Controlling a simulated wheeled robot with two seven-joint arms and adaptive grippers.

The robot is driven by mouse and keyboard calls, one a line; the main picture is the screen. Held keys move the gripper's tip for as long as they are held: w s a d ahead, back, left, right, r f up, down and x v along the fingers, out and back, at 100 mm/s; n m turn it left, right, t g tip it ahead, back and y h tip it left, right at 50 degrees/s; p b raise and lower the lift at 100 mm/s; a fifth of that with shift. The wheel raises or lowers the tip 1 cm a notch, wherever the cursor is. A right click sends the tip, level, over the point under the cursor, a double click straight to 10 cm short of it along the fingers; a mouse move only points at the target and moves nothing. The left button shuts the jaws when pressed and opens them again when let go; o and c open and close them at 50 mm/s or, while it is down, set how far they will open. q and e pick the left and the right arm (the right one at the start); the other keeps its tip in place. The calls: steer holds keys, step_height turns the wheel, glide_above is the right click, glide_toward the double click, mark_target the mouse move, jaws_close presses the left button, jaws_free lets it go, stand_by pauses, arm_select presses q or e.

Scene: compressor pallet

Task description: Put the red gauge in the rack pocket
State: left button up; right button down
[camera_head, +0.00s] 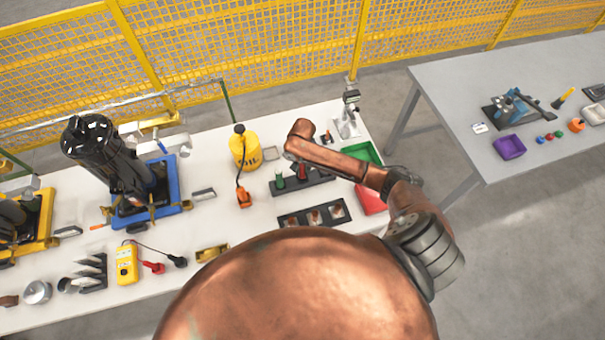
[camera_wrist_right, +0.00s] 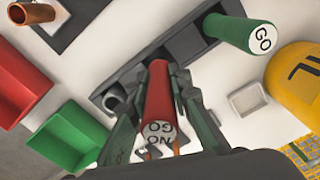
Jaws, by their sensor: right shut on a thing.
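The red gauge (camera_wrist_right: 159,100), its end marked NO GO, stands between the fingers of my right gripper (camera_wrist_right: 160,92) in the right wrist view. The gripper is shut on it. The dark rack (camera_wrist_right: 185,48) lies behind it, and the gauge's far end is at the rack; I cannot tell whether it sits in a pocket. A green GO gauge (camera_wrist_right: 245,32) stands in the rack. In the head view the red gauge (camera_head: 302,170) shows over the rack (camera_head: 320,181), right of the green gauge (camera_head: 279,180). My left gripper is not in view.
A green bin (camera_head: 363,151) and a red bin (camera_head: 371,198) stand right of the rack. A yellow oil can (camera_head: 244,153) stands to its left. A dark tray with three pockets (camera_head: 314,216) lies in front. A small square dish (camera_wrist_right: 249,100) is near the can.

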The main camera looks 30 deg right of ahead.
mark_target(302, 174)
steer(key=shift+w+d+f, duration=0.1)
steer(key=shift+w+f, duration=0.05)
steer(key=shift+f, duration=1.5)
steer(key=shift+f, duration=0.2)
steer(key=c, duration=1.8)
jaws_free()
steer(key=shift+o, duration=0.2)
step_height(302, 174, up, 12)
steer(key=shift+r, duration=0.2)
